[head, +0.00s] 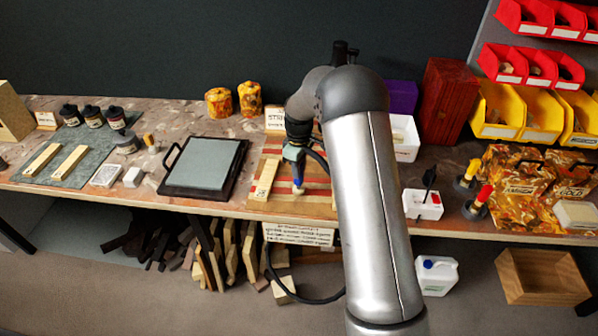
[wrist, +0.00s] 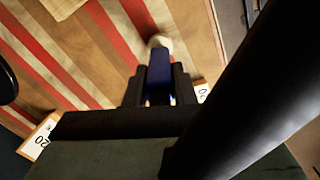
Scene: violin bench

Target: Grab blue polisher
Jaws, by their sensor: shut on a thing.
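The blue polisher (head: 298,174) has a blue body and a pale round tip, and it points down over the striped wooden board (head: 322,196). My gripper (head: 296,157) is shut on it from above. In the wrist view the blue polisher (wrist: 159,75) sits between the two dark fingers of my gripper (wrist: 159,88), with its pale tip toward the board. I cannot tell whether the tip touches the board. My arm hides part of the board in the head view.
A wooden block with a label (head: 265,180) lies on the board, left of the polisher. A black tray with a grey plate (head: 203,164) is further left. A white box with a black switch (head: 423,203) and upright red and yellow-handled tools (head: 482,196) stand to the right.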

